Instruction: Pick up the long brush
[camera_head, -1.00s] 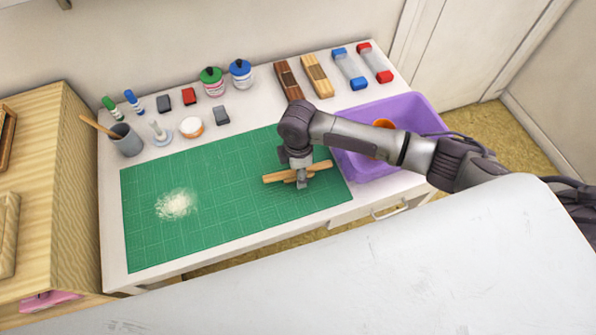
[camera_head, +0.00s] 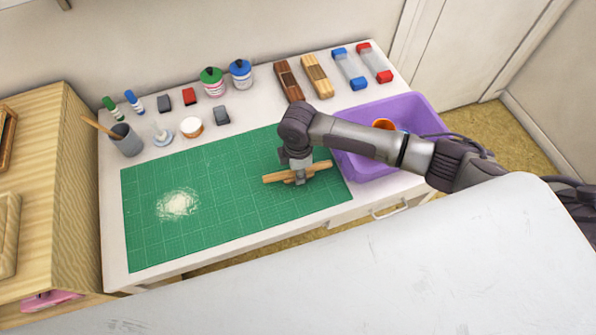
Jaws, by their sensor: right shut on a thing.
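The long brush (camera_head: 322,167) is a light wooden bar on the right part of the green cutting mat (camera_head: 225,215). My right gripper (camera_head: 300,178) points down over its middle and is shut on it. The gripper hides part of the brush. I cannot tell whether the brush touches the mat or is just above it. My left gripper does not show.
A pile of white powder (camera_head: 178,204) lies on the mat's left part. A purple bin (camera_head: 422,107) stands to the right, partly behind my right arm. Bottles, wooden blocks and a grey cup (camera_head: 127,141) line the table's back. The mat's middle is clear.

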